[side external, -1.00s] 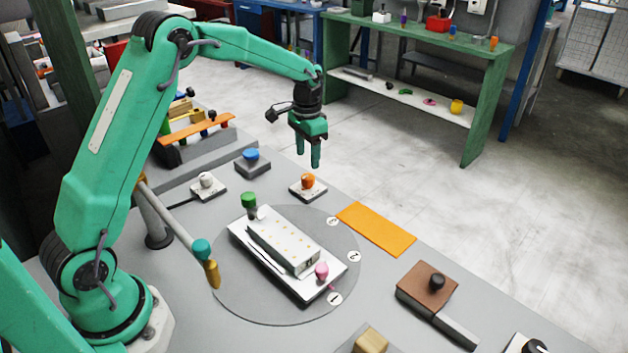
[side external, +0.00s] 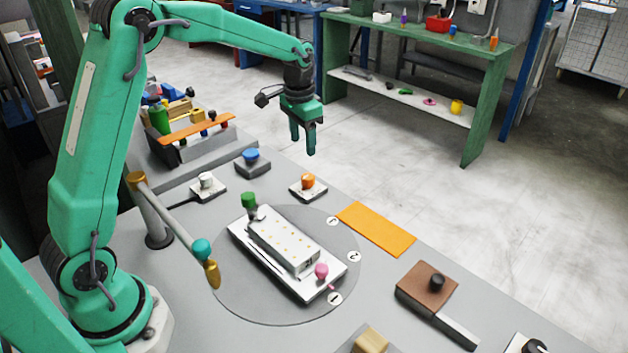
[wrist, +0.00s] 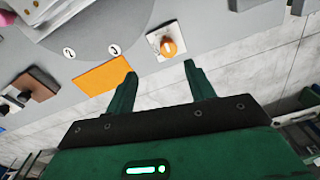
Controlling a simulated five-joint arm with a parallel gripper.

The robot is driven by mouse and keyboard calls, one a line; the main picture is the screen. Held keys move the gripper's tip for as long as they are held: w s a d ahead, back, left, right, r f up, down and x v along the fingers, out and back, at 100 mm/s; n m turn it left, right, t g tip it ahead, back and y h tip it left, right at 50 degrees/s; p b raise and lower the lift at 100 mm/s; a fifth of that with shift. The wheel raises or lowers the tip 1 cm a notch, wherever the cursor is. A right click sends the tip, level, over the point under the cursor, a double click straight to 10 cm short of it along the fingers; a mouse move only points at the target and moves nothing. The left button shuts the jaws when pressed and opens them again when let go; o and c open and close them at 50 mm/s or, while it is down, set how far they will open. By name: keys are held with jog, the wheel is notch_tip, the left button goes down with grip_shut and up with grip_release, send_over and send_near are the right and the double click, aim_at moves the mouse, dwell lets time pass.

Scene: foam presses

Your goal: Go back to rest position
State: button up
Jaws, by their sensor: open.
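My gripper (side external: 304,140) hangs empty in the air above the far edge of the grey table, fingers pointing down. In the wrist view its two green fingers (wrist: 160,85) stand apart with nothing between them. Below it on the table sits an orange knob (side external: 308,181) on a white plate. The same orange knob shows in the wrist view (wrist: 168,46), just beyond the fingertips. My gripper touches nothing.
A round grey turntable (side external: 240,305) carries a white press with green and pink knobs. An orange mat (side external: 376,229), a blue button (side external: 251,155), a brown block (side external: 428,280) and a slanted post (side external: 178,226) stand around it. A green shelf (side external: 487,100) stands behind. Air around my gripper is clear.

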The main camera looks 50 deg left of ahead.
jog(key=s+d+r+t, duration=0.1)
jog(key=s+d+r, duration=0.1)
jog(key=s+r, duration=0.5)
jog(key=s+d+r+n+t, duration=0.1)
jog(key=s+d+t, duration=0.1)
jog(key=s, duration=0.8)
jog(key=s+d+r+n+t, duration=0.1)
jog(key=s+d+t, duration=0.1)
jog(key=s, duration=0.9)
jog(key=shift+d, duration=0.15)
